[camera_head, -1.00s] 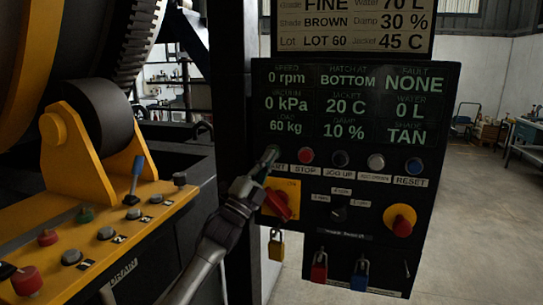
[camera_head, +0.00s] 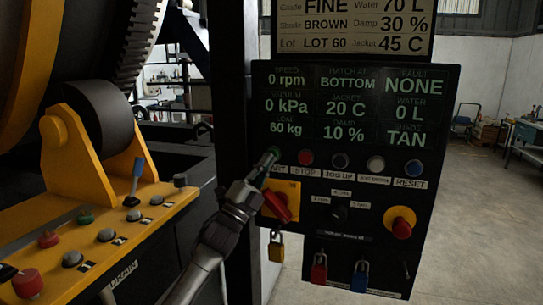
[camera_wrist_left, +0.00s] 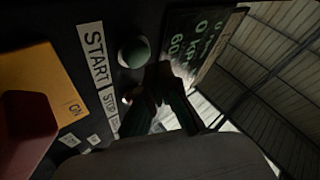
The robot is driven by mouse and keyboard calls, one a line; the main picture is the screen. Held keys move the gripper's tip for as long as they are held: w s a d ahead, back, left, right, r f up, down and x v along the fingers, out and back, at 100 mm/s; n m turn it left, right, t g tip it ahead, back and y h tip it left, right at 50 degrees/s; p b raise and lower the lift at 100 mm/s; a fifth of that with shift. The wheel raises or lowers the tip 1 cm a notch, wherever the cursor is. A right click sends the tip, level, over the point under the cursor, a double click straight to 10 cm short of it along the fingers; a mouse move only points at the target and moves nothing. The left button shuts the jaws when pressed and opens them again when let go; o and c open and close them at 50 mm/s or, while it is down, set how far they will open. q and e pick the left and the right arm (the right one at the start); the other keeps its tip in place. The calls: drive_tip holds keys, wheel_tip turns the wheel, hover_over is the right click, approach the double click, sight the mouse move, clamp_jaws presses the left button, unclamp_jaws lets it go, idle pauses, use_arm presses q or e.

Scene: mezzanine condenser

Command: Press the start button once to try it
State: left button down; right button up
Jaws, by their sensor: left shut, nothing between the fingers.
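The control panel (camera_head: 330,215) stands in front of me in the head view. My left gripper (camera_head: 271,157) is shut and empty, its tips at the panel's upper left, over the start button's place and part of its START label (camera_head: 278,169). In the left wrist view the round green start button (camera_wrist_left: 133,53) shows beside the START label (camera_wrist_left: 94,52). The closed fingers (camera_wrist_left: 167,88) are just to the button's lower right there; I cannot tell whether they touch it. The speed display (camera_head: 286,79) reads 0 rpm. My right gripper is not in view.
The red stop button (camera_head: 305,157) is close to the right of the fingertips. A red rotary switch (camera_head: 277,204) on a yellow plate is just below them. Another red knob (camera_head: 402,227) and hanging padlocks (camera_head: 319,269) are lower. A yellow console (camera_head: 95,235) stands at left.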

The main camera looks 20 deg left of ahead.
use_arm(q)
drive_tip(key=s+p, duration=0.1)
drive_tip(key=s, duration=0.4)
idle(0.4)
idle(0.5)
